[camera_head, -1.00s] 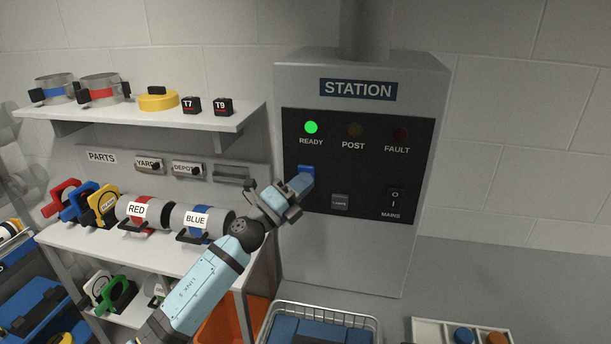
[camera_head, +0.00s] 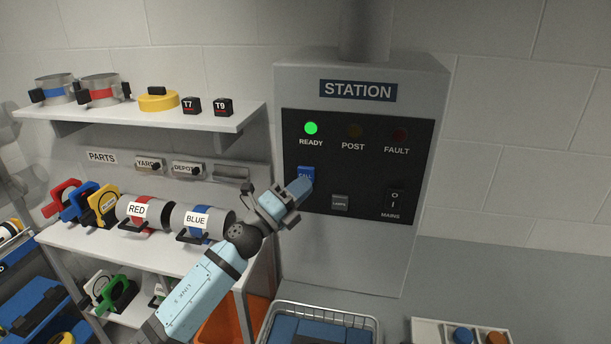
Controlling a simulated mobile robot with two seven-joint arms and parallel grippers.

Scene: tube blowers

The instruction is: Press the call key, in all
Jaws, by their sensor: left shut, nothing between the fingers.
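The blue call key (camera_head: 306,173) is on the left of the black station panel (camera_head: 365,170), below the READY lamp. Its lettering shows, and its lower right part is close to or behind my fingertips. My left gripper (camera_head: 304,187) is shut and empty, just below and in front of the key. I cannot tell whether it touches the key. The green READY lamp (camera_head: 311,128) is lit. The POST lamp (camera_head: 355,130) and FAULT lamp (camera_head: 400,135) are dark. My right gripper is not in view.
A small grey key (camera_head: 339,202) and the MAINS switch (camera_head: 394,200) are on the same panel. Shelves with RED (camera_head: 137,209) and BLUE (camera_head: 197,219) labelled cylinders stand to the left. A wire basket (camera_head: 322,309) is below the station.

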